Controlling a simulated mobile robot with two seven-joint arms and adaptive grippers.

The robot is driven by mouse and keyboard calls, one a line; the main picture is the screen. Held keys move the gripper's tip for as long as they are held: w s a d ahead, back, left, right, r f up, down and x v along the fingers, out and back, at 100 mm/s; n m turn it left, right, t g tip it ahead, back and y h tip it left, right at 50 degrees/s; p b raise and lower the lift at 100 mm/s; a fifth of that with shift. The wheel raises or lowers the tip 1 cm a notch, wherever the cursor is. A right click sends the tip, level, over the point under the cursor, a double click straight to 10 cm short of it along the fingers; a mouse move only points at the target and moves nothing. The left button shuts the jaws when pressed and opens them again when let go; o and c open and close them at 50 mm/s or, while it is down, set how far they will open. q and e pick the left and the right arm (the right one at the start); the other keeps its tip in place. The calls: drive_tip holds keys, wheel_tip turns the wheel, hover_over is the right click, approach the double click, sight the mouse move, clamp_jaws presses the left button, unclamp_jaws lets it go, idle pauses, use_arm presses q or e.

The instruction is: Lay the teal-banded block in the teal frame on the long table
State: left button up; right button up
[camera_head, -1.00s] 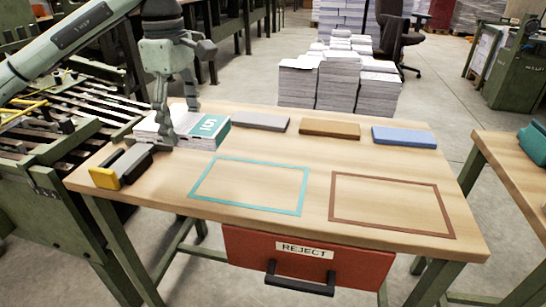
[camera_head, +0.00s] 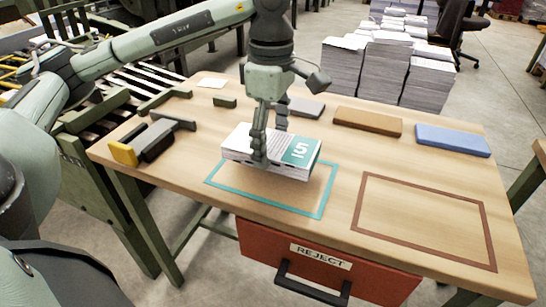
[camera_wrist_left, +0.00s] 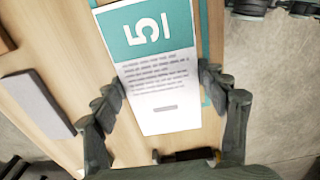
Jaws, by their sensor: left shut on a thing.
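The teal-banded block (camera_head: 298,152) is a white stack of printed sheets with a teal band marked 5. My left gripper (camera_head: 268,150) is shut on it, one finger on each long side. The block is over the back part of the teal frame (camera_head: 323,200) on the long table (camera_head: 180,180), seemingly a little above the surface; the exact gap is hard to tell. In the left wrist view the block (camera_wrist_left: 160,85) lies between both fingers, its teal band away from the palm. My right gripper is in neither view.
A brown frame (camera_head: 358,205) is on the table to the right. Grey (camera_head: 306,108), brown (camera_head: 367,121) and blue (camera_head: 452,140) slabs line the back edge. A yellow-and-black tool (camera_head: 140,146) is at the left. A red REJECT drawer (camera_head: 310,265) hangs below the front edge.

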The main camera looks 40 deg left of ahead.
sight(273, 143)
use_arm(q)
drive_tip(key=shift+d+f, duration=0.2)
drive_tip(key=shift+f, duration=0.35)
wheel_tip(273, 143, down, 3)
drive_tip(key=shift+f, duration=0.1)
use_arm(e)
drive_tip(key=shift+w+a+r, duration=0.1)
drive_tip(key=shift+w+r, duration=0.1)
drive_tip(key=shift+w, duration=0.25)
use_arm(q)
drive_tip(key=shift+f, duration=0.1)
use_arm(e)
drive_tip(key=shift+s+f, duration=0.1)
use_arm(q)
drive_tip(key=o, duration=1.5)
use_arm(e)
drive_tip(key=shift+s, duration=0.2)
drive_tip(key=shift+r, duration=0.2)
use_arm(q)
drive_tip(key=shift+r, duration=0.3)
wheel_tip(273, 143, up, 11)
drive_tip(key=shift+f+p, duration=0.1)
drive_tip(key=shift+p, duration=0.35)
drive_tip(key=shift+r, duration=0.45)
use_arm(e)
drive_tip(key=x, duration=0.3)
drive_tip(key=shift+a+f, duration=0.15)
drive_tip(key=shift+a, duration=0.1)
